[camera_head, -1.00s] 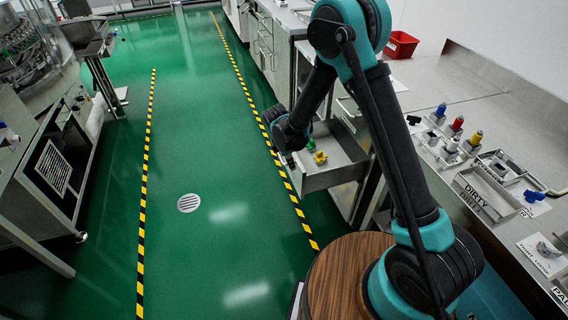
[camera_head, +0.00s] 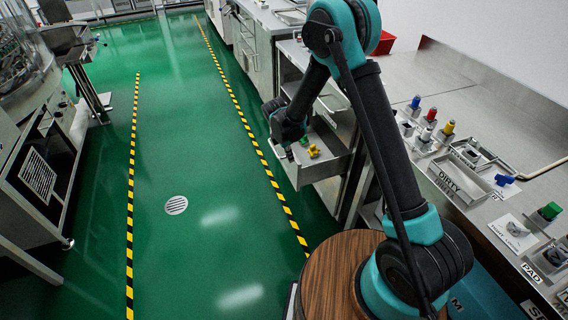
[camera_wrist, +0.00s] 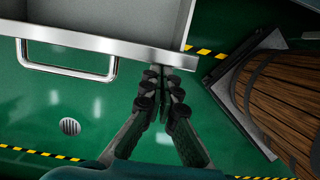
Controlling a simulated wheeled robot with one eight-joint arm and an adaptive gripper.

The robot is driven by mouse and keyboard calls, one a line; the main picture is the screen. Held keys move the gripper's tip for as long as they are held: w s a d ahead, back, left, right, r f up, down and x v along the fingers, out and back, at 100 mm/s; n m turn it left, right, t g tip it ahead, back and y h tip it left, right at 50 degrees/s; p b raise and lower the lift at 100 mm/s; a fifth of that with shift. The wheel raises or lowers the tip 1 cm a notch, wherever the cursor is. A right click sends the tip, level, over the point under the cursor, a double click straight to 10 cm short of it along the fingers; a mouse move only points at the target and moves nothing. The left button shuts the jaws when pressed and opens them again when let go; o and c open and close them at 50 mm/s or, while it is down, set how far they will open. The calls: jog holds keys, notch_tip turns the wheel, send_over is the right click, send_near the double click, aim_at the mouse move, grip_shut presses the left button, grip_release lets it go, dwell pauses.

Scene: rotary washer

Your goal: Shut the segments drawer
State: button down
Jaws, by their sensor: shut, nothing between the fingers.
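The open drawer (camera_head: 326,167) sticks out of the steel cabinet row over the green floor. A green piece (camera_head: 304,140) and a yellow piece (camera_head: 313,151) lie in it. In the wrist view the drawer's front panel (camera_wrist: 120,44) and its bar handle (camera_wrist: 70,70) show at the upper left. My gripper (camera_wrist: 166,72) is shut and empty, with its fingertips at the right end of the front panel, right of the handle. I cannot tell whether they touch it. In the head view my gripper (camera_head: 288,152) is at the drawer's outer end.
Green floor (camera_head: 215,235) is free left of the drawer, with striped tape and a drain (camera_head: 176,205). A counter (camera_head: 500,125) with coloured valve pieces and a "DIRTY" tray (camera_head: 452,184) runs along the right. A red bin (camera_head: 384,43) stands farther back.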

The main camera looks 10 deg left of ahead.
jog(key=w+d, duration=0.8)
jog(key=d, duration=0.5)
jog(key=shift+w, duration=0.4)
